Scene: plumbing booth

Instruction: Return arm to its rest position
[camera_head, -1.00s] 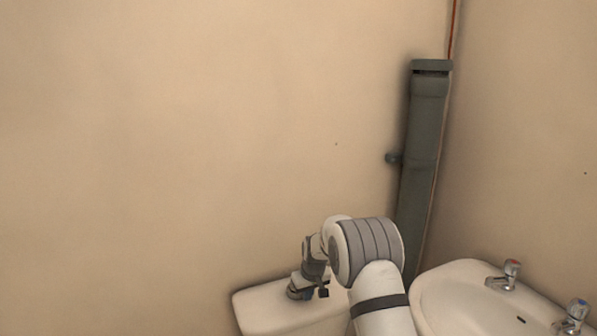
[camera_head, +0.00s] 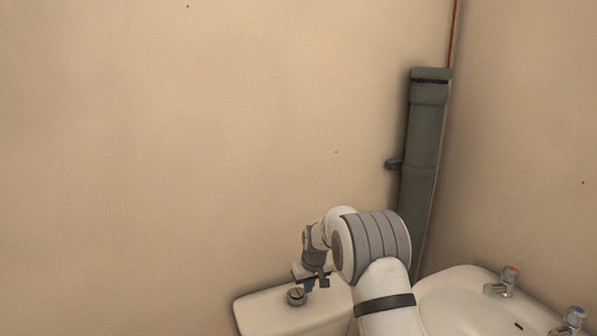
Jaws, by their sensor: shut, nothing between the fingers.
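My arm rises from the bottom of the head view, bends at a large grey-banded joint and reaches left over the toilet cistern. My gripper (camera_head: 316,283) hangs at its end, pointing down, above the cistern lid. It is shut with nothing held. A round grey button (camera_head: 296,297) sits on the cistern lid, just below and left of the gripper. The gripper appears apart from the button. Part of the fingers is small and dark, so fine detail is hard to see.
The white cistern (camera_head: 262,312) stands against the beige wall. A white basin (camera_head: 455,292) with a red-topped tap (camera_head: 507,280) and a blue-topped tap (camera_head: 572,318) is at the right. A grey-green pipe (camera_head: 420,150) runs up the corner. The wall area at left is clear.

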